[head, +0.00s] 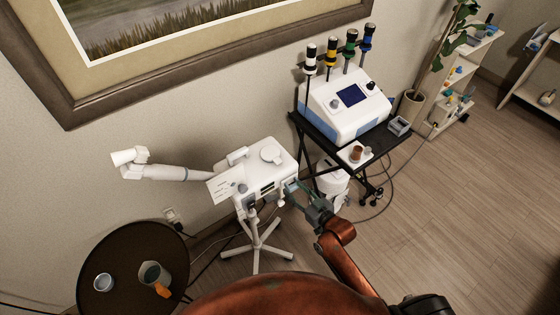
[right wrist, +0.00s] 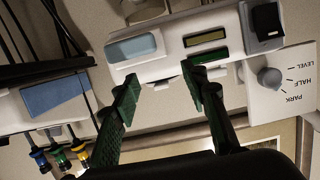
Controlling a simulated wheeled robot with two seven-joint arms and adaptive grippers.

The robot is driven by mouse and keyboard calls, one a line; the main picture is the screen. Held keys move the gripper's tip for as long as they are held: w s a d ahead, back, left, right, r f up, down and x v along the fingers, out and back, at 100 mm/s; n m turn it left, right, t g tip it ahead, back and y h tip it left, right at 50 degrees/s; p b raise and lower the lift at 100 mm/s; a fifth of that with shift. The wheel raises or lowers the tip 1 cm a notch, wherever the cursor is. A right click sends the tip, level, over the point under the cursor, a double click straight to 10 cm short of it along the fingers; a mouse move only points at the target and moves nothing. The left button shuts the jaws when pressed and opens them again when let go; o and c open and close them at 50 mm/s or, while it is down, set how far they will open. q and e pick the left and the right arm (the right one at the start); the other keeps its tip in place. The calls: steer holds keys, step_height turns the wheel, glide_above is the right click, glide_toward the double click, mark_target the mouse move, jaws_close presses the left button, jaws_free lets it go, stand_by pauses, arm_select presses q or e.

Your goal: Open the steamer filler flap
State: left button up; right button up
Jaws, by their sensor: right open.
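The white steamer (head: 258,183) stands on a pedestal with spread legs, its pale arm reaching left. A round lid-like part (head: 272,151) and a raised block (head: 237,156) are on its top; I cannot tell which is the filler flap, and nothing on top looks lifted. In the right wrist view the steamer front (right wrist: 170,69) shows a pale blue panel (right wrist: 136,47), two small displays, a dark switch (right wrist: 267,20) and a grey knob (right wrist: 270,78). My right gripper (head: 294,189) is open and empty close to this front; its fingertips also show in the wrist view (right wrist: 160,83). My left gripper is out of view.
A black trolley (head: 325,143) with a white-and-blue device (head: 346,104) stands right of the steamer. A framed picture hangs behind. Open floor lies at the right.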

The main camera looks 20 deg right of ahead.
mark_target(280, 162)
steer(key=w+a+r+t, duration=0.1)
steer(key=w, duration=0.3)
steer(key=w+a+r+t, duration=0.1)
steer(key=w, duration=0.3)
steer(key=w+r+y, duration=0.1)
steer(key=w, duration=0.3)
steer(key=shift+w+a+r+t, duration=0.2)
steer(key=shift+a+r+t, duration=0.05)
steer(key=shift+a+t, duration=0.15)
steer(key=shift+c, duration=0.3)
jaws_close()
